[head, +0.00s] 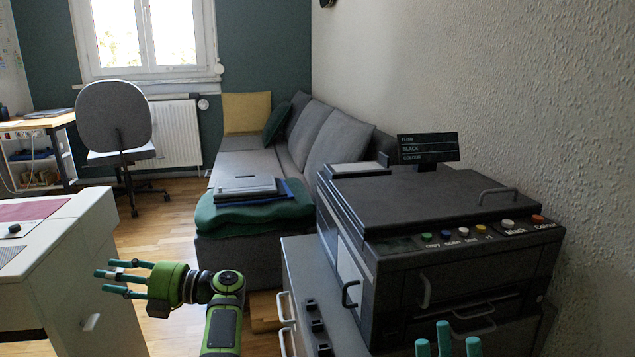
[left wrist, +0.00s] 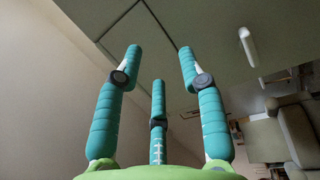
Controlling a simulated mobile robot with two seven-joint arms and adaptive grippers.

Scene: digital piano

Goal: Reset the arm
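My left gripper (head: 118,278) is in the head view at lower left, beside the white cabinet, with its teal fingers pointing left. In the left wrist view, its three fingers (left wrist: 160,75) are spread apart with nothing between them. My right gripper (head: 447,343) shows only as three teal fingertips at the bottom edge, in front of the printer. These tips stand apart and point up, with nothing seen between them. The rest of that gripper is out of frame.
A dark printer (head: 435,205) with coloured buttons stands at right on a grey cabinet (head: 305,262) against the wall. A white cabinet (head: 75,265) is at left. A grey sofa (head: 245,168) and an office chair (head: 113,115) stand behind. Wooden floor (head: 160,235) is free between.

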